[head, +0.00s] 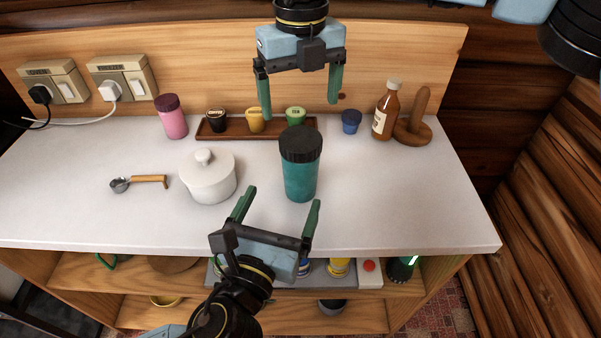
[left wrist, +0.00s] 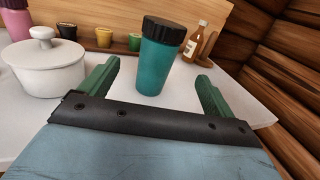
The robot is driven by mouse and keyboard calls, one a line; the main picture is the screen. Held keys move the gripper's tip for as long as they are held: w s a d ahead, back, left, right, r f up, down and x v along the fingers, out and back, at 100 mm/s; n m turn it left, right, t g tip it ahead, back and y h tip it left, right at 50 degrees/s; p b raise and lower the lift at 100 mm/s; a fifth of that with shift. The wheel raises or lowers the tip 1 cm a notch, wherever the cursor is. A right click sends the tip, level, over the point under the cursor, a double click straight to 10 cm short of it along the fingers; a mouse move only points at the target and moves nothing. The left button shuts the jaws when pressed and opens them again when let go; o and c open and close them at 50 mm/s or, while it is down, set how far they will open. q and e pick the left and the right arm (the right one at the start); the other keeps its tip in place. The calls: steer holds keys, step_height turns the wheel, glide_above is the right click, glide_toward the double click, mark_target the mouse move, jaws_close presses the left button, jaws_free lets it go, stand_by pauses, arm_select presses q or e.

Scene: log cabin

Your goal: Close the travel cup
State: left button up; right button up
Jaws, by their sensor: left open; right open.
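The travel cup (head: 300,180) is teal and stands upright on the white counter. Its black lid (head: 300,144) sits on top; I cannot tell whether it is fully shut. The cup (left wrist: 155,67) and its black lid (left wrist: 170,30) also show in the left wrist view, between the fingers. My left gripper (head: 280,197) is open and empty, just in front of the cup, with its green fingers pointing at it. It shows in the left wrist view (left wrist: 158,85) too. My right gripper (head: 300,104) is open and empty, above and behind the cup, fingers pointing down.
A white lidded pot (head: 208,180) stands left of the cup, with a measuring scoop (head: 140,182) farther left. Behind are a pink jar (head: 171,120), a wooden tray (head: 275,128) of small pods, a blue pod (head: 351,121) and a brown bottle (head: 386,112). The counter's right side is clear.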

mark_target(302, 155)
arm_select(q)
steer(key=x, duration=1.2)
steer(key=shift+w+d, duration=0.15)
steer(key=shift+w, duration=0.2)
steer(key=c, duration=1.5)
steer(key=shift+c, duration=1.1)
arm_select(e)
steer(key=shift+c, duration=1)
arm_select(q)
jaws_close()
arm_select(e)
steer(key=shift+n, duration=0.3)
steer(key=n, duration=0.3)
steer(key=shift+n, duration=0.4)
steer(key=n, duration=0.5)
steer(key=shift+n, duration=0.3)
steer(key=n, duration=0.3)
steer(key=shift+n, duration=0.4)
steer(key=n, duration=0.4)
